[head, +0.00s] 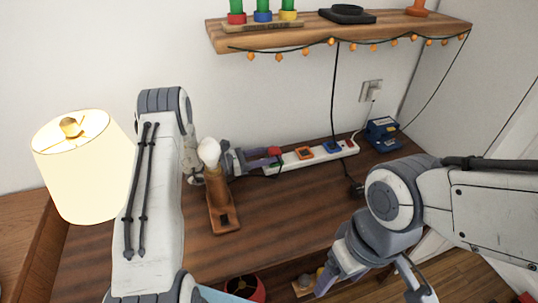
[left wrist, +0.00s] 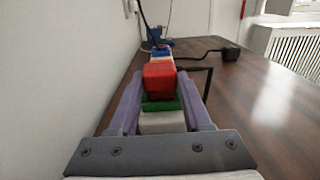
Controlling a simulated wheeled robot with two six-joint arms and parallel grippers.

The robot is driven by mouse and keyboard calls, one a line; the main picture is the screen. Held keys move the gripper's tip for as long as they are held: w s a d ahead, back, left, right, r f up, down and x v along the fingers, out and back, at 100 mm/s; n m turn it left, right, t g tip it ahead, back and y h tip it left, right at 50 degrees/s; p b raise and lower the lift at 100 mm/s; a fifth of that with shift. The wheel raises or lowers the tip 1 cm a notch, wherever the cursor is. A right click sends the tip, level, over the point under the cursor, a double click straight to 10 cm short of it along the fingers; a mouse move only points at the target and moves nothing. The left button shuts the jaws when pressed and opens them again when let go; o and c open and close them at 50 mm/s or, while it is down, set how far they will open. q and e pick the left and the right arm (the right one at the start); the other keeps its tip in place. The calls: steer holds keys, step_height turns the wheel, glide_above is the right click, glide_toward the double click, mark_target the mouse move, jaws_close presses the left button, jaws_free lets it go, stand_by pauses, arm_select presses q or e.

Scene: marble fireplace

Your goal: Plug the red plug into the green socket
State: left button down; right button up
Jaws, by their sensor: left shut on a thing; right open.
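The red plug (head: 274,150) is at the left end of the white power strip (head: 296,158). In the left wrist view the red plug (left wrist: 158,78) is between the fingertips of my left gripper (left wrist: 159,84), which is shut on it. The green socket (left wrist: 161,105) shows directly below the plug in that picture; I cannot tell whether the plug is fully seated. In the head view my left gripper (head: 272,158) reaches the strip from the left and hides the green socket. My right gripper (head: 370,284) is open and empty at the front edge of the desk.
Orange (head: 304,152) and blue (head: 333,147) sockets lie further right on the strip. A black plug (head: 355,188) and a blue box (head: 382,133) are to the right. A wooden bulb stand (head: 222,208) is beside my left arm, with a lit lamp (head: 83,168) further left.

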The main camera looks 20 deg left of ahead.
arm_select(q)
steer(key=shift+f+b, duration=0.35)
steer(key=shift+f, duration=0.1)
steer(key=shift+c, duration=1.3)
jaws_free()
steer(key=shift+r, duration=0.1)
